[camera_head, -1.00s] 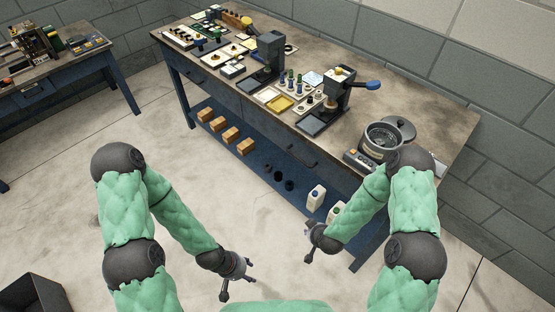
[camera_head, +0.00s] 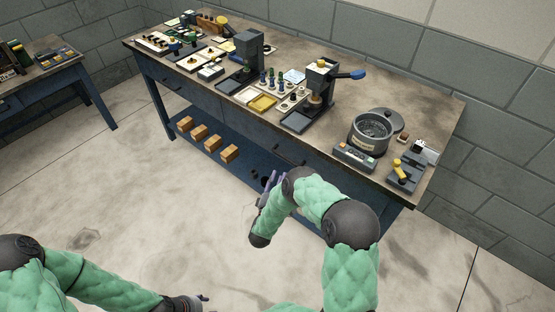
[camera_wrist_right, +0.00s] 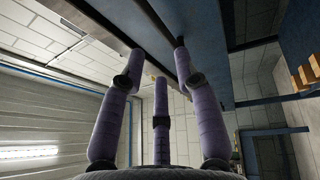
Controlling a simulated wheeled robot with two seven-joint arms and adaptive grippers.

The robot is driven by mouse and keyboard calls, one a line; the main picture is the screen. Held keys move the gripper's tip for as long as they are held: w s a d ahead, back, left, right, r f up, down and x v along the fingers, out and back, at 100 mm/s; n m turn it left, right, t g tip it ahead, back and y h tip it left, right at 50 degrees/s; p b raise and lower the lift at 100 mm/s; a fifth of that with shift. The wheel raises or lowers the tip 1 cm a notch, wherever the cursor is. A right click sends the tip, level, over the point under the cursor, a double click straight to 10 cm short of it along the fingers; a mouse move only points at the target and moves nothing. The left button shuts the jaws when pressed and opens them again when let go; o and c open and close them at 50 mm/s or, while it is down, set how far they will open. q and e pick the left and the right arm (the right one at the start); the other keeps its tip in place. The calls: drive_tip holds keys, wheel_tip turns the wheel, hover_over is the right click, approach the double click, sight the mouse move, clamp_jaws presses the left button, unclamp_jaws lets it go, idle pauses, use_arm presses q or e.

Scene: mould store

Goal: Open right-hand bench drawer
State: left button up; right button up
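The bench (camera_head: 430,110) has a worn top and a blue front with drawers below its edge. The right-hand drawer front (camera_head: 325,170) looks shut, with a dark bar handle (camera_head: 288,155). My right gripper (camera_head: 267,182) is just below and left of that handle in the head view, partly hidden by my forearm. In the right wrist view its purple fingers (camera_wrist_right: 160,62) are spread and empty, pointing up beside the blue bench front (camera_wrist_right: 212,45). A dark bar runs past the fingertips; contact cannot be told. My left gripper (camera_head: 192,301) is low at the picture's bottom, its opening unclear.
A round grey pot (camera_head: 372,130), a control box (camera_head: 355,157) and a press (camera_head: 318,85) stand on the bench top. Wooden blocks (camera_head: 228,153) sit on the lower shelf. A second bench (camera_head: 50,80) is at left. The floor in front is clear.

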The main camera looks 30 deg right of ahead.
sight(286, 158)
drive_tip(key=b+x, duration=0.2)
drive_tip(key=x, duration=0.8)
clamp_jaws()
